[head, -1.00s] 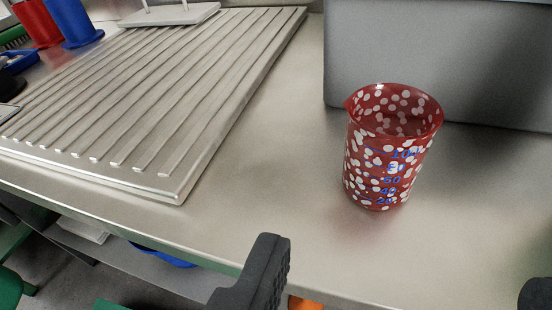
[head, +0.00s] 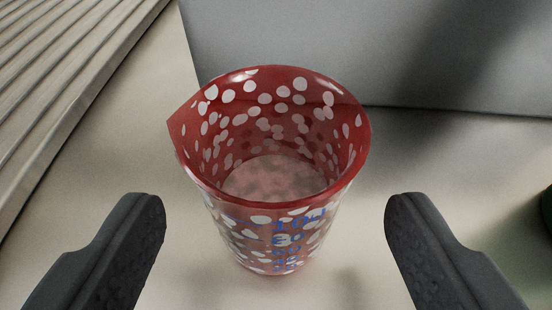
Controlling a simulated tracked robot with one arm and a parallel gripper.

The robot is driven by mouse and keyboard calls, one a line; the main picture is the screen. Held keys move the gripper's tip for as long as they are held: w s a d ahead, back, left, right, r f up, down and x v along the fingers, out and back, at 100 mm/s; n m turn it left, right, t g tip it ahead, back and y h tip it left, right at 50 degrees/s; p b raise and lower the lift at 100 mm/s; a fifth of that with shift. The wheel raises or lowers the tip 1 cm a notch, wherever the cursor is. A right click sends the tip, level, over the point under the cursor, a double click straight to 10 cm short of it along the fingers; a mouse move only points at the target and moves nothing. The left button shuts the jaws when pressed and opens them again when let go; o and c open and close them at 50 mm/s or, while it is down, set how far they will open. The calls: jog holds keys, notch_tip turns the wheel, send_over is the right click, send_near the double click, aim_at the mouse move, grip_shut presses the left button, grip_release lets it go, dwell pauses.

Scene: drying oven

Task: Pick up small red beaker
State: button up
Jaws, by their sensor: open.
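The small red beaker (head: 272,225) stands upright in the middle of the head view. It is red with white spots, has blue volume marks on the near side and a pour spout at the left of its rim. It looks empty. My gripper (head: 276,215) is open, with one dark finger to the left of the beaker and one to the right. Both fingers are apart from the beaker, with clear gaps, and appear nearer to the camera than it.
The beaker stands on a pale metal worktop (head: 130,150). A grey box-like wall (head: 330,45) rises close behind it. A ribbed metal drainboard (head: 60,70) lies at the upper left. A dark green object (head: 547,212) shows at the right edge.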

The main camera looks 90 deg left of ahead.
aim_at(276, 235)
jog(key=shift+b+x, duration=0.9)
jog(key=shift+x, duration=1.55)
jog(key=shift+f, duration=0.15)
jog(key=c, duration=1.1)
